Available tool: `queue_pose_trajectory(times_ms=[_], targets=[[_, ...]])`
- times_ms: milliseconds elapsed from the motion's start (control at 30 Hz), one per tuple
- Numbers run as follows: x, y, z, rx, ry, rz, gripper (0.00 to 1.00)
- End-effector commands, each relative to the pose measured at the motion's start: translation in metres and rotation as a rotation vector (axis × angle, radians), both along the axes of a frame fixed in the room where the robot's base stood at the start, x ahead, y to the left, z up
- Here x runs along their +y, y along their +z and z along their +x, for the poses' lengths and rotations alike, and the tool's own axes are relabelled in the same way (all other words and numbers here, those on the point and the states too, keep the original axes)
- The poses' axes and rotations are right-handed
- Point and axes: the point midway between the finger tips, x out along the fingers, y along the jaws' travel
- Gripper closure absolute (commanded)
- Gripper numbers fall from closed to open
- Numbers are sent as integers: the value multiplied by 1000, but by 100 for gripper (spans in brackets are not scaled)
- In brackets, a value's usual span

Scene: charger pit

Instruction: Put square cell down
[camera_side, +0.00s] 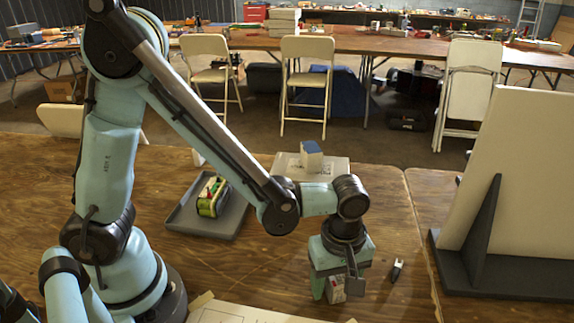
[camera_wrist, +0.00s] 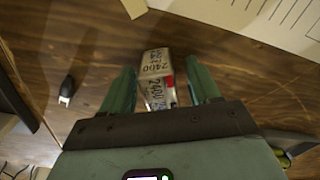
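In the wrist view the cell (camera_wrist: 158,78) lies between the two green fingers of my gripper (camera_wrist: 160,88), with a narrow gap visible on each side. The fingers are apart and do not appear to press on the cell. The cell's lower end is partly hidden by the gripper body in the wrist view.
A grey tray (camera_side: 177,216) holds a green and yellow object (camera_side: 212,197). A small dark object (camera_side: 397,270) lies right of my gripper. A paper sheet (camera_side: 230,313) lies in front. A large panel (camera_side: 510,170) stands right.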

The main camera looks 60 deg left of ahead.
Motion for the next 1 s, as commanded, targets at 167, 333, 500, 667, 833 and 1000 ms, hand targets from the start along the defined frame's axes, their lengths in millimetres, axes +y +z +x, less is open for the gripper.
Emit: queue_pose_trajectory(times_ms=[167, 333, 500, 667, 833, 1000], targets=[[0, 0, 0, 0, 0, 0, 38], [0, 2, 0, 0, 0, 0, 38], [0, 18, 0, 0, 0, 0, 38], [0, 42, 0, 1, 0, 0, 38], [0, 69, -1, 1, 0, 1, 38], [0, 94, -1, 1, 1, 2, 38]])
